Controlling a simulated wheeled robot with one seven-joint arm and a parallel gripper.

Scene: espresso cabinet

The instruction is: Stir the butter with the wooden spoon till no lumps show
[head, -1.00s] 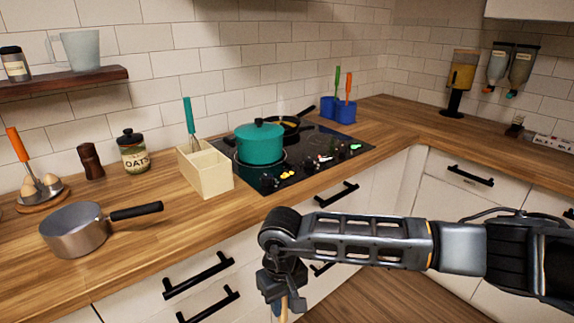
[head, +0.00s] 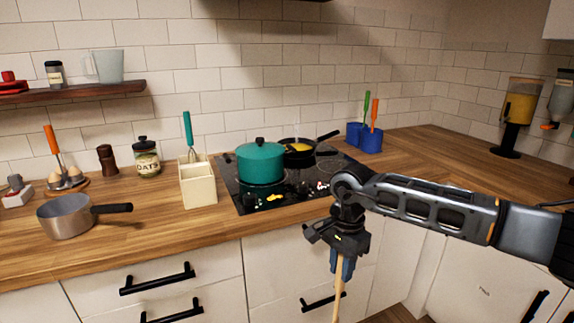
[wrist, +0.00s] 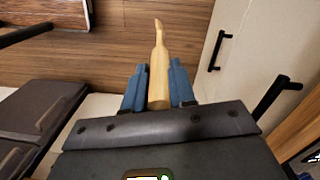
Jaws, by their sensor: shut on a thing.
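My gripper (head: 342,266) is shut on the wooden spoon (head: 338,292), which points down in front of the drawers, below counter height. In the wrist view the pale spoon (wrist: 158,62) sits between my blue fingers, with its slightly bent far end over the floor. The butter (head: 298,147) shows as a yellow patch in the black frying pan (head: 314,155) at the back of the cooktop. It is too small to tell whether it has lumps. The spoon is well apart from the pan.
A lidded teal pot (head: 260,165) stands in front of and left of the pan. Small yellow bits (head: 275,197) lie by the cooktop's front. A cream holder (head: 198,187) with a whisk is left, blue containers (head: 371,143) right. A saucepan (head: 66,217) stands far left.

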